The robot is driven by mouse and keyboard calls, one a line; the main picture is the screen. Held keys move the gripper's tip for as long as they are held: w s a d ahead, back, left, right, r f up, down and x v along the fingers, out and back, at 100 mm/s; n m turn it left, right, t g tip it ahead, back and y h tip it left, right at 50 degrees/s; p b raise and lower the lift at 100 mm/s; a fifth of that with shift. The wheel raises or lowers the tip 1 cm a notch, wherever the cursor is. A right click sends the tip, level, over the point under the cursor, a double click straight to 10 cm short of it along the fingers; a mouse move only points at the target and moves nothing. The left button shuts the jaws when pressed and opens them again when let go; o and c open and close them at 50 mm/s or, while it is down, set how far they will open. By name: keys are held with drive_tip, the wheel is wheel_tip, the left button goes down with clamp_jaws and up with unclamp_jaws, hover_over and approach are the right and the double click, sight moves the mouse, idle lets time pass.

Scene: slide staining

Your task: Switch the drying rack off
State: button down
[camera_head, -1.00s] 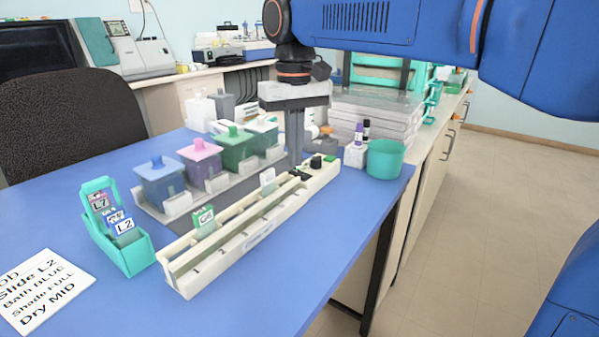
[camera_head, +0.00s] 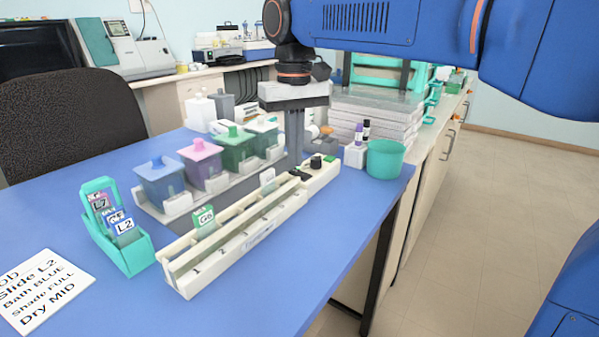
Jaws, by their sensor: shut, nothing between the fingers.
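The drying rack (camera_head: 228,258) is a long cream tray lying diagonally on the blue table, with numbered slots along its front. A slide with a green label, seemingly "G6" (camera_head: 205,219), stands in it near the left end, and a pale slide (camera_head: 267,177) stands farther along. At its far right end are a black knob (camera_head: 316,162), a green patch (camera_head: 330,159) and a small dark part (camera_head: 298,174). My gripper (camera_head: 296,162) points down with its fingers shut and empty, tips close to that dark part. Whether they touch it I cannot tell.
Blue, pink, green and pale lidded baths (camera_head: 203,160) stand in a row behind the rack. A teal slide box (camera_head: 128,250) and a job card (camera_head: 42,287) are at left. A teal cup (camera_head: 385,159) and small vials (camera_head: 359,143) stand right of the rack.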

sight(295, 170)
drive_tip(key=shift+f, duration=0.7)
idle(0.5)
wheel_tip(295, 170, up, 7)
idle(1.0)
